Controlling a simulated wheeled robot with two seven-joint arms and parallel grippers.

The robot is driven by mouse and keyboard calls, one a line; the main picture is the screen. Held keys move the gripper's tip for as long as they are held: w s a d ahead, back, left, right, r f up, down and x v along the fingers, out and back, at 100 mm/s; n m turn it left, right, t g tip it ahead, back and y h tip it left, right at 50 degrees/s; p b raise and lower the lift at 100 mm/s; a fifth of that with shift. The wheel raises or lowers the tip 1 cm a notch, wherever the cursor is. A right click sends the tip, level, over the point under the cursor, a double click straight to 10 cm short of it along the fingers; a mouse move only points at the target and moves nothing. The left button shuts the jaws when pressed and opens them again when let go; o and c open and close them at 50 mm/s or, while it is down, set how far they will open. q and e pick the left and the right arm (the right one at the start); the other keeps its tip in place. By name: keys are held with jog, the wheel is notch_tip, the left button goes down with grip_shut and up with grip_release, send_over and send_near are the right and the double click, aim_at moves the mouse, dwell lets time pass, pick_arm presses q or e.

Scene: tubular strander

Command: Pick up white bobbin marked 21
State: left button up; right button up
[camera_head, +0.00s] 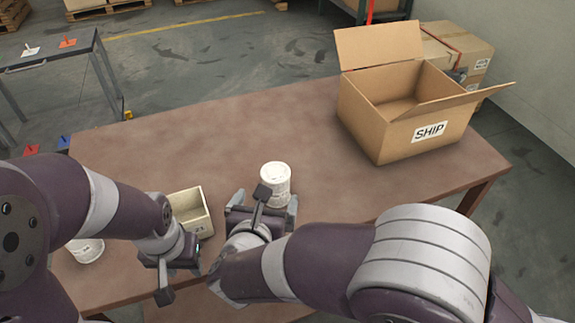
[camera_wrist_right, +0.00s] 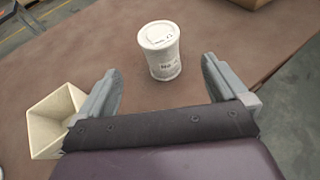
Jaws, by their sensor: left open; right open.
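A white bobbin (camera_head: 276,182) stands upright on the brown table, just ahead of my right gripper (camera_head: 264,203). In the right wrist view the bobbin (camera_wrist_right: 160,55) sits between and slightly beyond the open fingertips, with clear space on both sides. My right gripper is open and empty. A second white bobbin (camera_head: 85,250) is at the table's left, partly hidden by my left arm; its marking is not legible. My left gripper (camera_head: 178,265) is open, pointing down near the table's front; its fingers are hard to make out.
A small cream open box (camera_head: 205,228) stands between my arms, left of the right gripper. An open cardboard box labelled SHIP (camera_head: 428,133) stands on the table's right. The table's middle back (camera_head: 220,125) is clear. A metal trolley (camera_head: 50,55) stands at the left.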

aim_at(276, 178)
jog(key=x, duration=1.1)
jog(key=shift+w, duration=0.25)
jog(key=shift+s, duration=0.1)
jog(key=c, duration=1.1)
